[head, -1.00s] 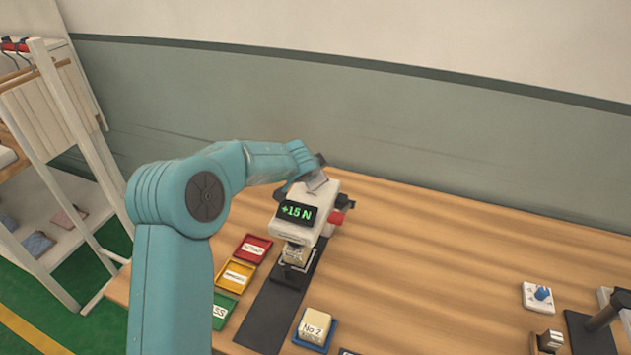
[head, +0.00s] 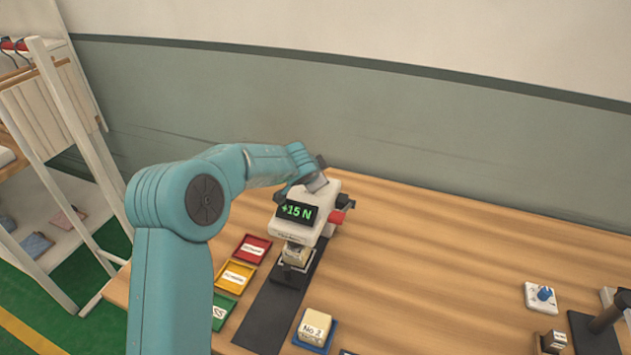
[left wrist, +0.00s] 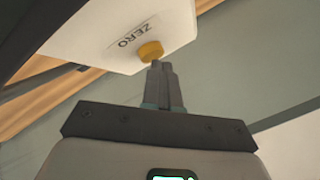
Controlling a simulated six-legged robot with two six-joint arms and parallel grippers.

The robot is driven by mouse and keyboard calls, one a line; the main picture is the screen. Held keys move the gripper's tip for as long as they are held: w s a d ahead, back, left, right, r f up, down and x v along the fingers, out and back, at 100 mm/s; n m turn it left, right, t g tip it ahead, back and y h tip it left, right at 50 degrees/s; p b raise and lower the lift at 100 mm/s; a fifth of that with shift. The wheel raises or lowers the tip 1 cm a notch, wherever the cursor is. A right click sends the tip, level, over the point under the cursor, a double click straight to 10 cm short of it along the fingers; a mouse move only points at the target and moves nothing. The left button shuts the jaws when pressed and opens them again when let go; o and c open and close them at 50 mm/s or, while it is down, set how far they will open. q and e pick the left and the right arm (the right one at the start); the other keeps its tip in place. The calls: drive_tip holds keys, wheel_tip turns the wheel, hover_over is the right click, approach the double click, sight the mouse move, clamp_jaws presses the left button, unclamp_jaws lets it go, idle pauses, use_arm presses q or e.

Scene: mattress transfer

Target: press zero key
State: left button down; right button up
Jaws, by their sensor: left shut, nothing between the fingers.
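The white force gauge (head: 319,208) stands at the back of the table, its dark display showing green "+15 N". In the left wrist view its white housing (left wrist: 95,35) carries the word ZERO beside a round yellow key (left wrist: 151,51). My left gripper (left wrist: 160,67) is shut and empty, its fingertips right at the yellow key's edge; I cannot tell whether they touch it. In the head view my left gripper (head: 317,183) is at the gauge's top, and the key is hidden there. My right gripper is not in view.
Red (head: 252,249), yellow (head: 235,276) and green (head: 223,308) trays lie left of a dark strip (head: 262,318). A block marked No 2 (head: 314,325) sits on a blue tray. A blue-knobbed device (head: 541,297) stands at right. The table's middle right is clear.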

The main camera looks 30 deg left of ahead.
use_arm(q)
drive_tip(key=shift+f+b, duration=0.3)
drive_tip(key=shift+f, duration=0.05)
idle(0.5)
drive_tip(key=shift+r+p, duration=1.05)
drive_tip(key=shift+r, duration=0.3)
wheel_tip(320, 180, up, 5)
drive_tip(key=p, duration=0.4)
idle(0.3)
